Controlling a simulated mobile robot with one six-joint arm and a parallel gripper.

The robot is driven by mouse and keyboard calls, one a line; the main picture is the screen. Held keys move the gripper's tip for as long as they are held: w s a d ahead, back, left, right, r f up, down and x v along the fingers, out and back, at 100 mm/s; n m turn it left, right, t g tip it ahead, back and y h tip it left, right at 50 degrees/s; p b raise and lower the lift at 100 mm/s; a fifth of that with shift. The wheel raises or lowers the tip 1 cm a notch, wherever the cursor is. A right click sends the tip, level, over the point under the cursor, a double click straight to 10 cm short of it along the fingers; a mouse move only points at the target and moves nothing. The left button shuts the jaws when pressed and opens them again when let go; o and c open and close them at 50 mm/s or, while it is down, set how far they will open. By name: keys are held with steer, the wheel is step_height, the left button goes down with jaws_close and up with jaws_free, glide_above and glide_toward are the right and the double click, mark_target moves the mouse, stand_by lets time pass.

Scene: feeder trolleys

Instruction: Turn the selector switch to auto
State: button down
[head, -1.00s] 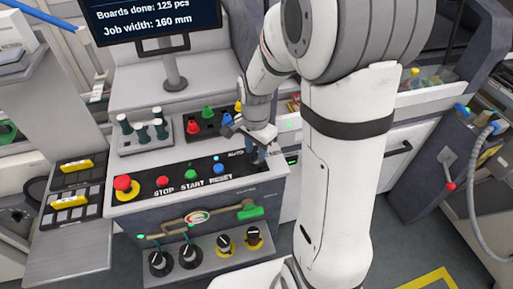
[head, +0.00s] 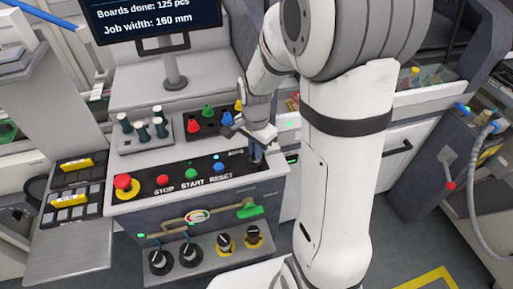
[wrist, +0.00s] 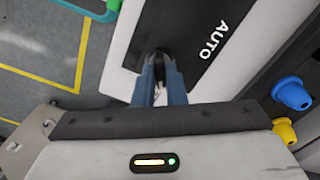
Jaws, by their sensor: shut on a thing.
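The selector switch (wrist: 159,57) shows in the wrist view as a small black knob on the black panel strip. The AUTO label (wrist: 214,38) lies to the right of it in that view. My gripper (wrist: 161,72) is shut on the switch, with a blue-grey finger on each side of the knob. In the head view my gripper (head: 257,153) points down at the right end of the panel (head: 236,189) and hides the switch. Which position the switch points to cannot be told.
A red mushroom button (head: 123,182) and the STOP, START and RESET buttons (head: 190,174) line the panel to the left. A monitor (head: 150,18) stands at the back.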

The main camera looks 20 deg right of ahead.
steer(key=shift+n, duration=0.3)
steer(key=n+b, duration=0.1)
steer(key=n, duration=0.4)
steer(key=shift+b, duration=0.3)
steer(key=n+b, duration=0.1)
steer(key=n, duration=0.5)
steer(key=shift+n, duration=0.3)
steer(key=c, duration=1.5)
jaws_free()
steer(key=shift+r, duration=0.15)
step_height(320, 180, up, 8)
steer(key=shift+f, duration=0.2)
